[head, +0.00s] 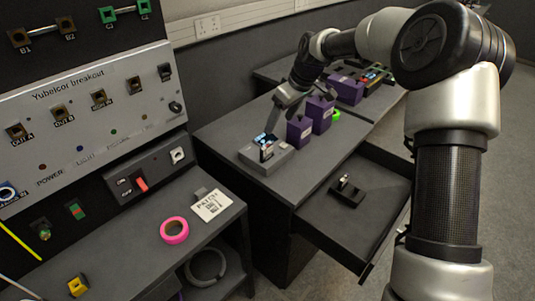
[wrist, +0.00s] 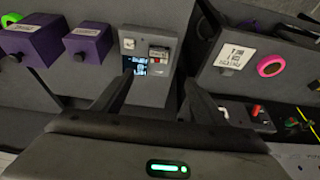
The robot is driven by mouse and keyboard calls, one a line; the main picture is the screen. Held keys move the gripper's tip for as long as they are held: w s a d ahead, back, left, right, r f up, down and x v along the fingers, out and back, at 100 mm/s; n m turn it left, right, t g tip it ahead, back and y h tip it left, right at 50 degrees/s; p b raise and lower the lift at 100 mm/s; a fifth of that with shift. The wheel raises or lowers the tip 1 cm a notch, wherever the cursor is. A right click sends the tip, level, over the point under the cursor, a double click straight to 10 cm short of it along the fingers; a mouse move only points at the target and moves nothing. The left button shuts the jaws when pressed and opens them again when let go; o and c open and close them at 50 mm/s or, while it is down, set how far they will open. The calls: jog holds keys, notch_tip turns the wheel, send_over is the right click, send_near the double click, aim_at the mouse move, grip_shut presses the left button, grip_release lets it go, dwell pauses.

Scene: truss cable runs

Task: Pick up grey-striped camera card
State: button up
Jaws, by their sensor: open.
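A grey box with a small lit screen (head: 266,143) stands on the dark bench; its body (head: 281,158) lies below my gripper (head: 272,125). In the wrist view the grey box (wrist: 150,93) lies between my open fingers (wrist: 159,80), which look empty. I cannot make out grey stripes on any piece, so I cannot tell which is the grey-striped camera card. A small black-and-pale item (head: 346,187) lies in the open drawer.
Purple boxes (head: 299,131) stand close beside the grey box on the bench. The open drawer (head: 372,222) juts out at the front. Pink tape (head: 174,230) and a white printed label (head: 212,205) lie on the nearer bench, below a switch panel (head: 85,115).

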send_over(267, 146)
jog(key=s+d, duration=0.1)
jog(key=s, duration=0.1)
jog(key=f, duration=0.9)
jog(key=shift+w+d+f, duration=0.1)
jog(key=shift+d+f, duration=0.1)
jog(key=shift+f, duration=0.05)
jog(key=shift+w+x, duration=0.1)
jog(key=shift+x, duration=1.35)
jog(key=shift+w+x, duration=0.15)
jog(key=shift+x, duration=1.35)
jog(key=shift+d, duration=0.15)
jog(key=shift+c, duration=0.2)
jog(key=c, duration=1.1)
